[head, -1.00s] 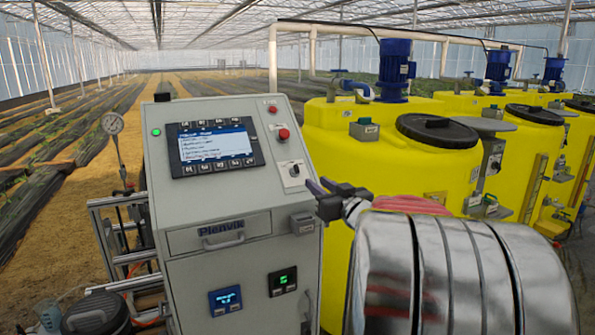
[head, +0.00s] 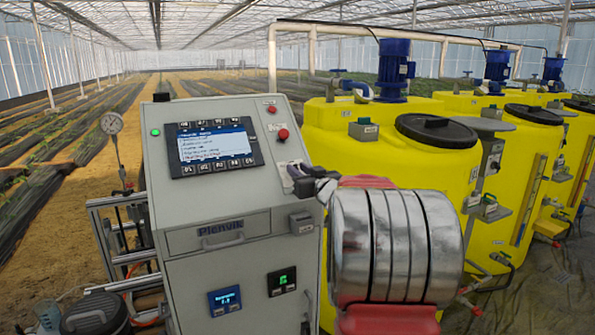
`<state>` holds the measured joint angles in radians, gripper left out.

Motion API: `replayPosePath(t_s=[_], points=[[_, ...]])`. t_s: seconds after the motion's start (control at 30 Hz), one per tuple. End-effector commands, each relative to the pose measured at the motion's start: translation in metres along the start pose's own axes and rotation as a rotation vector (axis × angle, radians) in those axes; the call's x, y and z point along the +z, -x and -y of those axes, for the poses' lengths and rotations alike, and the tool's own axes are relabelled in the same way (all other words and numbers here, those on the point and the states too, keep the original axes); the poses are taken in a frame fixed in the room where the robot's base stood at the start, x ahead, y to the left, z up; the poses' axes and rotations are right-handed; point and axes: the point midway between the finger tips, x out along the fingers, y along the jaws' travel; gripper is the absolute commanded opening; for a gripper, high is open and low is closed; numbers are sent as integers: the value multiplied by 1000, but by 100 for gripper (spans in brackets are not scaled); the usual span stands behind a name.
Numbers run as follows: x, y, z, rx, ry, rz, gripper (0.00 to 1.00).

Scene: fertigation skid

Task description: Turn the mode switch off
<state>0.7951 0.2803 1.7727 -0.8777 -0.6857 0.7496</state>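The mode switch is on the sloped top of the grey control cabinet (head: 235,270), below the red button. Its pale plate (head: 284,164) shows only at the edge, and the knob is hidden behind my gripper. My gripper (head: 296,180) is over the switch, with its dark fingertips at or very near the knob. I cannot tell whether the fingers touch the knob or how far apart they are. My arm reaches in from the right.
A red mushroom button (head: 283,134) sits just above the switch. A display with keys (head: 214,147) is to the left. A drawer handle (head: 222,240) and a small grey box (head: 302,223) are lower on the cabinet. Yellow tanks (head: 355,150) stand close on the right.

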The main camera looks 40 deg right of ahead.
Motion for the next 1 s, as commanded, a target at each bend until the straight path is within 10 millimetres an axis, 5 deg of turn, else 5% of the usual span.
replayPosePath(t_s=[0.37,0.73,1.0], points=[[0,-6,0,0,0,0,26],[0,-5,0,0,0,0,0],[1,-5,4,-1,-1,1,0]])
